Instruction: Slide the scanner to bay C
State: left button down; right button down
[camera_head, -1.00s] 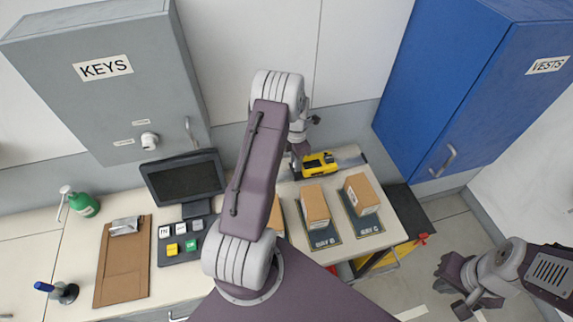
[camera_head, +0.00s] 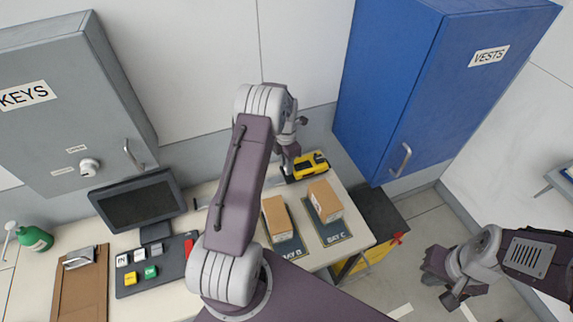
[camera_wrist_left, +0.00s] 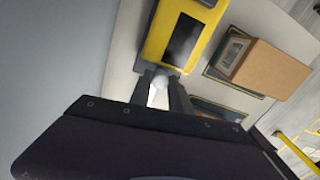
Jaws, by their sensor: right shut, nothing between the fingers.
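The yellow scanner (camera_head: 311,165) with a dark screen is at the back of the counter, on a grey rail, just behind the bay C mat (camera_head: 336,239). It fills the top middle of the left wrist view (camera_wrist_left: 182,38). My left gripper (camera_head: 290,152) is at the scanner's left side. In the left wrist view its fingers (camera_wrist_left: 161,84) are on either side of a small pale knob at the scanner's edge. My right gripper (camera_head: 442,283) is shut and empty, over the floor at the right.
Cardboard boxes stand on the bay B mat (camera_head: 289,251) and on the bay C mat. My left arm hides the counter left of bay B. A monitor (camera_head: 138,203) and keypad are further left. A blue VESTS cabinet (camera_head: 420,90) hangs at the back right.

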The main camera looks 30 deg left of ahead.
pick_arm(q)
jog(key=c, duration=1.5)
grip_release()
jog(key=shift+w+d, duration=0.1)
jog(key=shift+w, duration=0.05)
jog(key=shift+w+r, duration=0.1)
jog(key=shift+r, duration=0.1)
notch_tip(320, 180, up, 8)
jog(key=b, duration=0.3)
jog(key=shift+a+r, duration=0.2)
jog(key=shift+r, duration=0.2)
jog(key=shift+f, duration=0.1)
